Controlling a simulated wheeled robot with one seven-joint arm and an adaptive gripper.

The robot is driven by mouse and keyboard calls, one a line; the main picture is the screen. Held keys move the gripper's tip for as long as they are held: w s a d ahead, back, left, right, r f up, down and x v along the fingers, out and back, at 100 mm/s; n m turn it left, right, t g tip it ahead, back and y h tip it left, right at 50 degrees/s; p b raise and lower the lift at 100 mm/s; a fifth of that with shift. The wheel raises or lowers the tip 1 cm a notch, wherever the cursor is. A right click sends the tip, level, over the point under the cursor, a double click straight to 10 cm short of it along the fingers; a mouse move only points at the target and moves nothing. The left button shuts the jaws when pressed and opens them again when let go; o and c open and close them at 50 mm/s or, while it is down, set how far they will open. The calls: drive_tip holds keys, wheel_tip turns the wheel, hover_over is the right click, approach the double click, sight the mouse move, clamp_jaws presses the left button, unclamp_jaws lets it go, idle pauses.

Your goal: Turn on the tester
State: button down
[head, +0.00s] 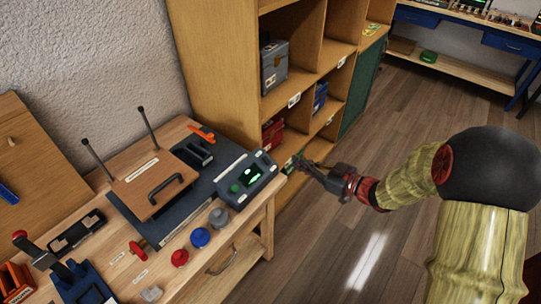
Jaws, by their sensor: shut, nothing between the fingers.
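The tester looks to be the dark grey-blue box (245,178) with a lit green screen, on the right end of the wooden workbench in the head view. Green and white spots that look like buttons show on its face. My gripper (297,160) is shut and empty, just to the right of the box, out past the bench edge and in front of the shelf unit. It points left toward the box. A small gap seems to lie between them, but I cannot tell their exact distance or heights.
Red, blue and grey knobs (200,237) stand along the bench front. A wooden lid with a handle (155,183) and two upright rods lies left of the box. An orange tool (201,133) is behind. A shelf unit (215,65) stands close behind; open floor (400,150) lies right.

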drive_tip(key=b, duration=0.3)
hover_over(267, 160)
drive_tip(key=f+v, duration=0.1)
drive_tip(key=v, duration=0.4)
drive_tip(key=f, duration=0.2)
drive_tip(key=shift+w+a+f+b, duration=0.35)
drive_tip(key=shift+a+f+b, duration=0.15)
drive_tip(key=shift+a+b, duration=0.05)
drive_tip(key=shift+w+a+f+b, duration=0.35)
drive_tip(key=shift+a+f+b, duration=0.15)
drive_tip(key=shift+a+b, duration=0.05)
drive_tip(key=shift+w+a+f, duration=0.2)
drive_tip(key=shift+a+f, duration=0.05)
drive_tip(key=shift+f, duration=0.15)
drive_tip(key=shift+r, duration=0.15)
